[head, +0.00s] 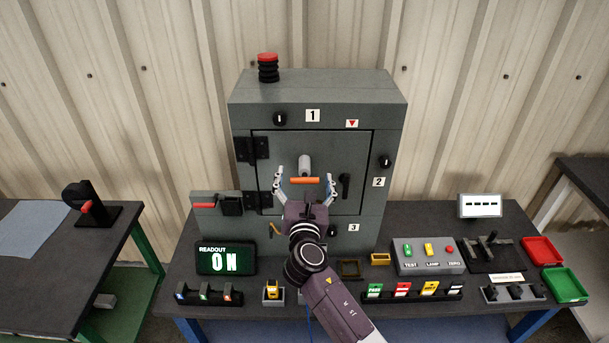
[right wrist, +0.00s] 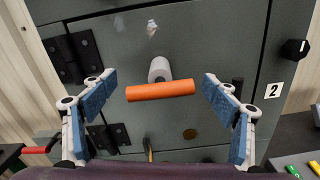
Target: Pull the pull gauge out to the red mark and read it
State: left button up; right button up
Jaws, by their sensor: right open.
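What looks like the pull gauge, an orange crossbar (head: 305,180) on a pale grey cylinder (head: 304,163), sticks out of the grey cabinet's door. In the right wrist view the orange bar (right wrist: 160,91) lies nearly level, with the cylinder (right wrist: 159,69) behind it. My right gripper (head: 305,174) is open in front of the door, with one blue-padded finger on either side of the bar; gaps show at both ends. I see no red mark on the cylinder. A small red triangle label (head: 352,124) is above the door. My left gripper is not in view.
A black door handle (head: 345,186) is close to the right of the bar. Hinges (head: 252,149) are on the left. The readout (head: 226,258) says ON; a white display (head: 480,206) shows dashes. A button box (head: 428,255) and small trays crowd the bench front.

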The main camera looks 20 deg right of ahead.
jog(key=shift+w, duration=0.25)
